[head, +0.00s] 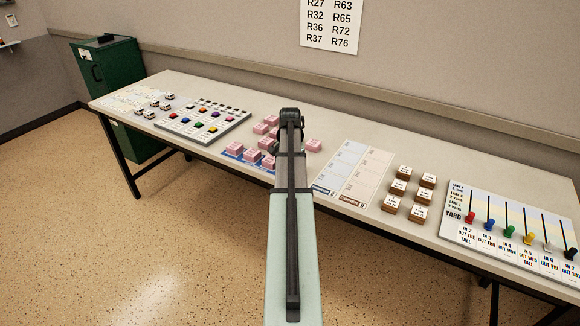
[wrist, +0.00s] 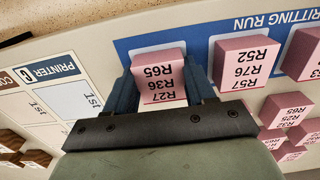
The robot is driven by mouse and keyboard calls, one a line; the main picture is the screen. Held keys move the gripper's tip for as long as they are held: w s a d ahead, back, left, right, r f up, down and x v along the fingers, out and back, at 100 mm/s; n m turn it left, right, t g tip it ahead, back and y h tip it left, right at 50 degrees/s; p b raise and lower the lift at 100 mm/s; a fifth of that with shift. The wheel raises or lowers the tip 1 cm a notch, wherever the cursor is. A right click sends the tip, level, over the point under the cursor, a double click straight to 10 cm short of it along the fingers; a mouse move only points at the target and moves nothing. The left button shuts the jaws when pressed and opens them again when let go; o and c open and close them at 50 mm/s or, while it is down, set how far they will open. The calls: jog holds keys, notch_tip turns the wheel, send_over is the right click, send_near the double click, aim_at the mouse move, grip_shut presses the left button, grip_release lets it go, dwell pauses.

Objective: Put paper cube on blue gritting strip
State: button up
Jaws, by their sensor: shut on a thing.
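In the wrist view my gripper (wrist: 160,72) is shut on a pink paper cube (wrist: 158,68) printed R27, R36, R65, with one dark finger on each side. The cube is over the end white square of the blue gritting strip (wrist: 196,38); I cannot tell whether it touches the strip. A second pink cube (wrist: 245,62), printed R52, R76, R57, sits on the strip beside it, and part of another (wrist: 304,52) shows farther right. In the head view the blue strip (head: 228,154) is partly hidden by my arm, which also hides the held cube.
Several loose pink cubes (head: 314,145) lie behind the strip. A printer sheet (head: 352,165), brown blocks (head: 397,187) and a yard board with coloured knobs (head: 515,230) are to the right. A coloured-button board (head: 203,118) is left. A route list (head: 331,22) hangs on the wall.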

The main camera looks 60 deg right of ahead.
jog(key=o, duration=1)
jog(key=shift+f, duration=0.1)
jog(key=shift+o, duration=0.2)
notch_tip(320, 180, up, 12)
